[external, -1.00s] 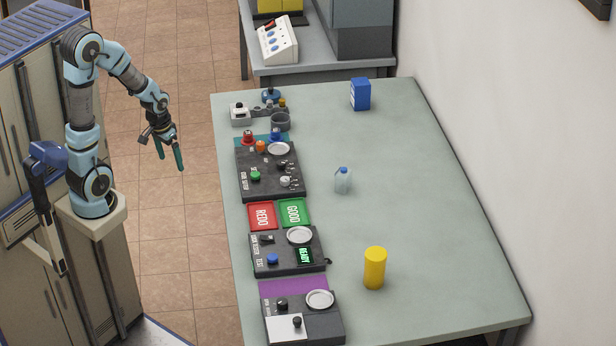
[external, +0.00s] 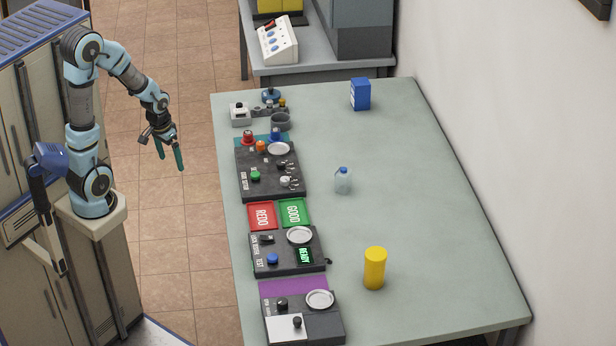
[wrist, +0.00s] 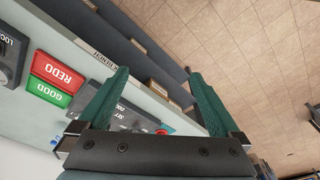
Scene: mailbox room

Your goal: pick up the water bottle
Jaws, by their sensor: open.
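The water bottle (external: 343,181) is small and clear with a blue cap. It stands upright near the middle of the table (external: 420,200) in the external view, right of the control panels. My gripper (external: 169,165) is open and empty, with green fingers pointing down. It hangs over the floor, left of the table and well apart from the bottle. In the wrist view my gripper (wrist: 155,85) shows both green fingers spread wide with nothing between them.
Black panels (external: 268,170) with buttons and plates line the table's left edge, with red REDO (external: 262,215) and green GOOD (external: 293,212) trays between them. A yellow cylinder (external: 375,268) and a blue box (external: 360,94) stand on the table. Space around the bottle is clear.

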